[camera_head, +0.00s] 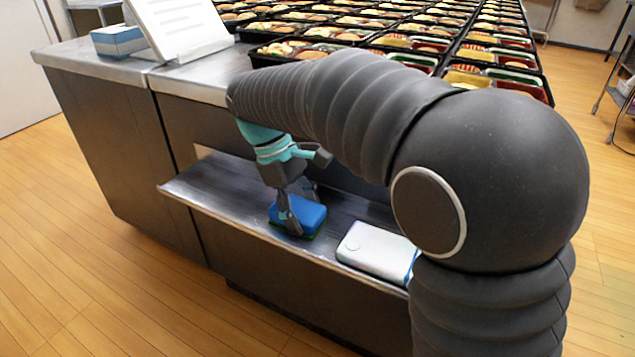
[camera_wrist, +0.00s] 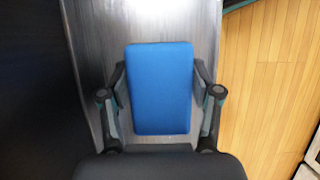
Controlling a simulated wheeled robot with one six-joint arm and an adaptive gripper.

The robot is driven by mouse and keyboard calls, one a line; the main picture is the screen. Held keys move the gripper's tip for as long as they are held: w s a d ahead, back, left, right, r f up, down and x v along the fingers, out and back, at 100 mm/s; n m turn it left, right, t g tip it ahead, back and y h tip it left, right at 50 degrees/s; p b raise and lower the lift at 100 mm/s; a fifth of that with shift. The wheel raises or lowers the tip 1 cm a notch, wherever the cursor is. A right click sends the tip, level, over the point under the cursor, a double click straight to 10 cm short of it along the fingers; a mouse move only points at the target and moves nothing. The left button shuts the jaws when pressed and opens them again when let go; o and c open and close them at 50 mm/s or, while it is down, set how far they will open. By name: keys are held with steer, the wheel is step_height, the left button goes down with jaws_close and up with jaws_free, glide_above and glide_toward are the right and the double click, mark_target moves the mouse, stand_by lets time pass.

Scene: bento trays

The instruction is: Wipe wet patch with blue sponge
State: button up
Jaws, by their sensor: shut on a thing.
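The blue sponge (camera_head: 299,213), with a thin green layer beneath, is on the lower metal shelf (camera_head: 215,190) of the counter. My gripper (camera_head: 287,208) points down at it and is shut on its sides. In the wrist view the sponge (camera_wrist: 161,88) fills the space between the two fingers of my gripper (camera_wrist: 161,100). I cannot tell whether the sponge still touches the shelf. No wet patch can be made out in either view. My arm hides part of the counter and shelf.
A white box-like item (camera_head: 374,250) lies on the shelf to the right of the sponge. Above, the counter holds many bento trays (camera_head: 300,48), a white stand with a sheet (camera_head: 180,28) and a blue-and-white box (camera_head: 118,41). The shelf left of the sponge looks clear.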

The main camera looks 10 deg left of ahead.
mark_target(317, 215)
steer(key=shift+s+d, duration=0.25)
steer(key=shift+d, duration=0.35)
steer(key=shift+s+d, duration=0.2)
steer(key=shift+d, duration=0.35)
steer(key=shift+s+d+r, duration=0.15)
steer(key=shift+d+r, duration=0.05)
steer(key=shift+d, duration=0.05)
step_height(317, 215, up, 6)
steer(key=p, duration=0.5)
steer(key=shift+f, duration=0.2)
steer(key=shift+r, duration=1.05)
